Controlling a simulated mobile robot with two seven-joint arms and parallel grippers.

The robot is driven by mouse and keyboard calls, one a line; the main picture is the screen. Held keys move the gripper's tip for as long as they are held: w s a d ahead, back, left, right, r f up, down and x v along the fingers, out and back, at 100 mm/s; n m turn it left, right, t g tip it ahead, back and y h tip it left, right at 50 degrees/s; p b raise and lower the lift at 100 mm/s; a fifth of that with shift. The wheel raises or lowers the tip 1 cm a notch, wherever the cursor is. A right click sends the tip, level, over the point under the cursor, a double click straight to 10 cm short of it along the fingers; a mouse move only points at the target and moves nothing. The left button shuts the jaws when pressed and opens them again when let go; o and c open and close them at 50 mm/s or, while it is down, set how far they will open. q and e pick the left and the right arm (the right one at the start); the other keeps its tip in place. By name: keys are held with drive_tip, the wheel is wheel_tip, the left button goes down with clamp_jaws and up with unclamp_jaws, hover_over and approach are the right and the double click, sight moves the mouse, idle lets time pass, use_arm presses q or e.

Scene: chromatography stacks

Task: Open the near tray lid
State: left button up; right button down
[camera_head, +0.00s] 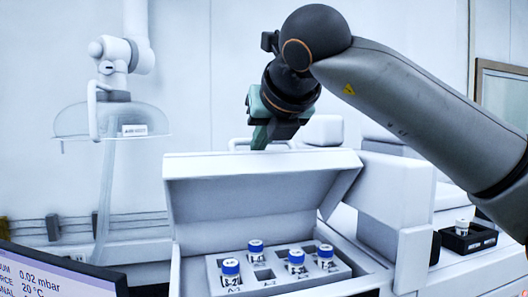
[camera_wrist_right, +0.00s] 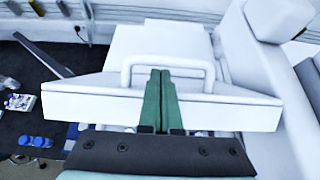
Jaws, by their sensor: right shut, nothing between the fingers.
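The near tray lid (camera_head: 260,164) stands raised over the open tray (camera_head: 175,270), tilted up at the back, with its inside facing the head camera. Blue-capped vials (camera_head: 231,268) stand in the tray below it. My right gripper (camera_head: 260,138) is at the lid's top edge, with its fingertips partly hidden behind it. In the right wrist view, the green fingers (camera_wrist_right: 160,90) are shut and empty, beside a white bar handle (camera_wrist_right: 127,75). I cannot tell whether they touch the handle or lid. My left gripper is not in view.
A clear hood (camera_head: 112,121) on a white arm hangs at the left. A monitor (camera_head: 60,275) stands at the lower left. White equipment (camera_head: 395,190) stands close on the right, with a black holder (camera_head: 468,240) bearing a vial beyond it.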

drive_tip(key=shift+w+a+r+p, duration=0.15)
drive_tip(key=shift+w+a+r, duration=0.05)
drive_tip(key=shift+w+r, duration=0.4)
drive_tip(key=shift+w+a+r+p, duration=0.2)
drive_tip(key=shift+w+r, duration=0.25)
drive_tip(key=shift+w, duration=0.15)
drive_tip(key=shift+w+a+r, duration=0.2)
drive_tip(key=shift+w, duration=0.45)
drive_tip(key=shift+w+a+r, duration=0.15)
drive_tip(key=shift+w+a, duration=0.05)
drive_tip(key=shift+w, duration=0.4)
drive_tip(key=shift+w+a+r, duration=0.2)
drive_tip(key=shift+w, duration=0.45)
drive_tip(key=shift+r, duration=0.1)
